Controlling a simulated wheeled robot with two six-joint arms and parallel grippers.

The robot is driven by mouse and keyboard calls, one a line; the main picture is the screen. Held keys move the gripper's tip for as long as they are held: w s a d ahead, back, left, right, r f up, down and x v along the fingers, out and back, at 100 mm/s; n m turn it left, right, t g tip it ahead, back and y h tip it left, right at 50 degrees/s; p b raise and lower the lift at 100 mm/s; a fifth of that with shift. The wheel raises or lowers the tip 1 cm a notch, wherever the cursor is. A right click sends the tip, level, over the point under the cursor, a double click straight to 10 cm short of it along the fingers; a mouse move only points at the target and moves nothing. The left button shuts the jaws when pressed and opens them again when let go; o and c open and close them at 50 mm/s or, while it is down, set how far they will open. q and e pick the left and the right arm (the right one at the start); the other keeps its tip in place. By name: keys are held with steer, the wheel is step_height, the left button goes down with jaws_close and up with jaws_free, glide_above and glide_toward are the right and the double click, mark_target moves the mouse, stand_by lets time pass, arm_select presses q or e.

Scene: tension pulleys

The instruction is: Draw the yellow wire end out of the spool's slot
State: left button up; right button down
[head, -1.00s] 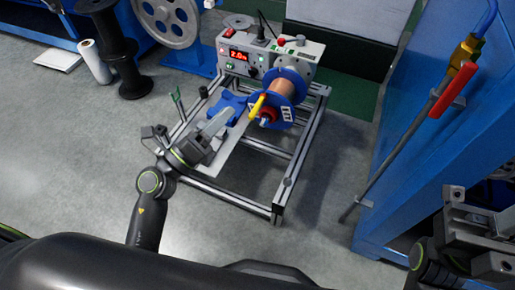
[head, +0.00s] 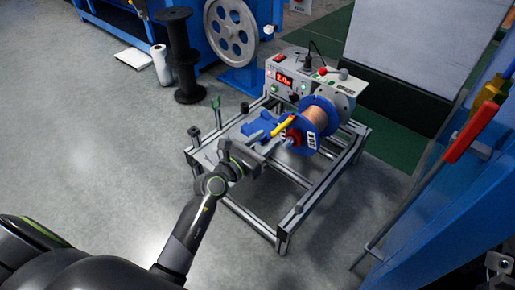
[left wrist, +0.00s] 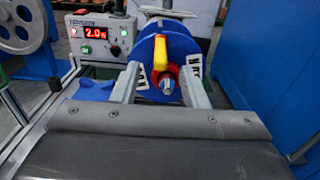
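The blue-flanged spool (head: 313,104) of copper wire sits on the tension unit. The yellow wire end (head: 284,127) stands out at its near flange, above the red hub (head: 292,137). In the left wrist view the yellow wire end (left wrist: 161,57) runs upright in front of the blue flange (left wrist: 184,45). My left gripper (head: 274,145) is at the spool's near face. In the left wrist view its fingers (left wrist: 160,74) are spread, one each side of the yellow end and red hub, with no grip visible. My right gripper (head: 499,268) shows only partly at the lower right edge.
The control box (head: 288,80) with a lit red display stands behind the spool. An aluminium frame (head: 262,225) surrounds it below. A blue machine with a red-handled lever (head: 471,130) stands at right. A black reel (head: 182,55) stands at back left. Floor at left is clear.

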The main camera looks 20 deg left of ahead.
mark_target(272, 135)
arm_select(q)
steer(key=shift+x, duration=2.55)
steer(key=shift+c, duration=0.4)
jaws_close()
